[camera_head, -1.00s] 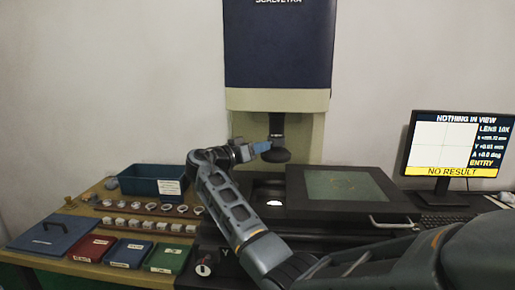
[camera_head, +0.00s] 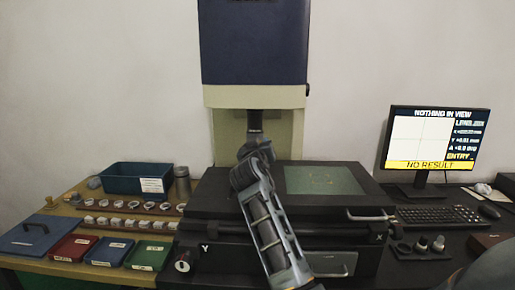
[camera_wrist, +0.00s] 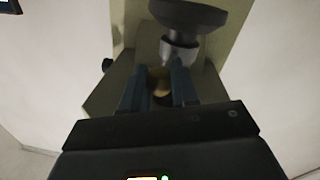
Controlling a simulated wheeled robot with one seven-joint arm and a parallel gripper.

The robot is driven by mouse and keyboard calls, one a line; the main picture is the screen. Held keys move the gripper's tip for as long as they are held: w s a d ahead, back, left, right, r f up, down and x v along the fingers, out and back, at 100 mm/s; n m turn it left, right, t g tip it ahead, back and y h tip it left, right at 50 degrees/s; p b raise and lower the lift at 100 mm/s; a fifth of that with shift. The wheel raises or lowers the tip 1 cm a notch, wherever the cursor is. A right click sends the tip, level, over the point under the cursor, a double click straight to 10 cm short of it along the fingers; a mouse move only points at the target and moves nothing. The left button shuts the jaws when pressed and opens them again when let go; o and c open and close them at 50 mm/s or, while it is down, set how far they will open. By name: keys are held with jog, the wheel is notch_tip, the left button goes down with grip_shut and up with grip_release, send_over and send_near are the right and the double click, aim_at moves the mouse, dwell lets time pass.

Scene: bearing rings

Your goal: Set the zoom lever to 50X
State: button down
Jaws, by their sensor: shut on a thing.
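The measuring machine's dark lens housing (camera_head: 255,122) hangs below the blue head. In the wrist view its wide dark rim (camera_wrist: 188,14) and a silver barrel (camera_wrist: 180,50) show just beyond my fingers. My gripper (camera_wrist: 158,88) is at the lens, its two fingers on either side of a dim, brownish part. I take the grip to be on the zoom lever, but its outline and scale marks cannot be made out. In the head view my arm hides the gripper and lever. The monitor (camera_head: 432,140) reads NOTHING IN VIEW and NO RESULT; its lens figure is too blurred to read.
The stage with its green glass plate (camera_head: 323,180) lies below the lens. At left are a blue bin (camera_head: 120,182), a metal flask (camera_head: 182,184), rows of rings and red, green and blue boxes. A keyboard (camera_head: 437,215) and small parts lie at right.

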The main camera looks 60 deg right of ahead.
jog(key=shift+g, duration=0.3)
jog(key=shift+s+d+b, duration=0.35)
jog(key=shift+s+d, duration=1.15)
jog(key=shift+s, duration=0.1)
jog(key=shift+d, duration=0.1)
jog(key=c, duration=1.1)
grip_release()
jog(key=shift+o, duration=1.1)
jog(key=shift+d, duration=0.15)
jog(key=shift+f, duration=0.1)
jog(key=b+v, duration=0.1)
jog(key=v, duration=0.7)
jog(key=shift+w+b, duration=0.3)
jog(key=shift+w, duration=0.05)
jog(key=shift+a, duration=0.2)
